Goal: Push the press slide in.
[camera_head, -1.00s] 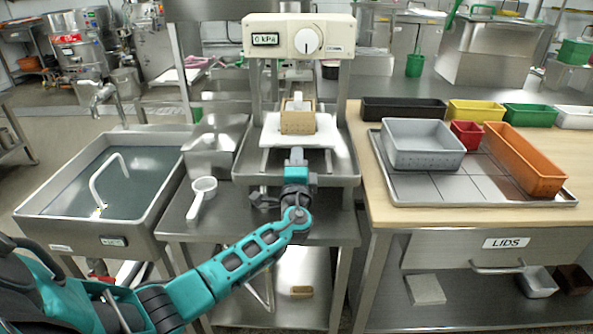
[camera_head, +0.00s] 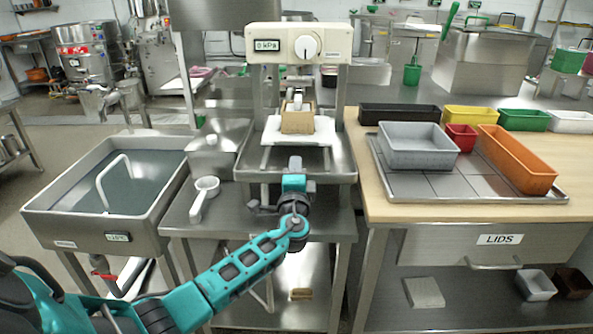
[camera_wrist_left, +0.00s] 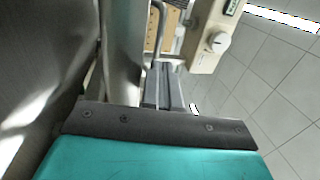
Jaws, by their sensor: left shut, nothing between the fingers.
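The press slide (camera_head: 318,138) is a white plate under the press head (camera_head: 297,43), whose display reads 0 kPa. A brown wooden mould (camera_head: 297,122) with a pale block on top stands on it. The slide's front edge shows above the steel drip tray (camera_head: 345,170). My left gripper (camera_head: 295,162) is shut and empty in front of the slide, with a small gap seen between fingertips and front edge. In the left wrist view the grey fingers (camera_wrist_left: 165,88) point towards the press head (camera_wrist_left: 215,38). My right gripper is not in view.
At right, a wooden table (camera_head: 385,205) bears a steel tray (camera_head: 440,190) with a grey tub (camera_head: 418,147) and an orange bin (camera_head: 517,162). A drawer marked LIDS (camera_head: 480,242) is below.

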